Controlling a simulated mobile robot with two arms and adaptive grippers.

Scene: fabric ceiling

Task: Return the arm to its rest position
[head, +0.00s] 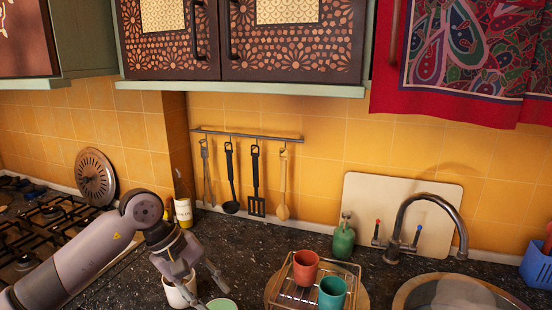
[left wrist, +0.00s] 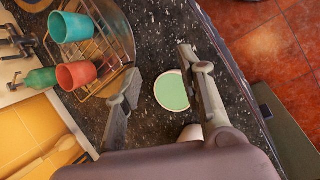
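My left arm comes in from the left in the head view, with its left gripper (head: 208,293) pointing down over the dark counter. In the left wrist view the fingers of the left gripper (left wrist: 160,63) are spread apart with nothing between the tips. A pale green round thing with a white rim (left wrist: 172,91) lies below, seen between the fingers; it also shows at the bottom edge of the head view (head: 222,304). A white cup (head: 180,293) stands under the gripper, partly hidden by it. My right gripper is not in view.
A wire rack (head: 290,290) holds a red cup (head: 306,267) and a teal cup (head: 332,292). A green bottle (head: 344,240), a tap (head: 432,200) and a sink are to the right. A gas stove (head: 50,215) is left. Utensils hang on the tiled wall; cupboards hang above.

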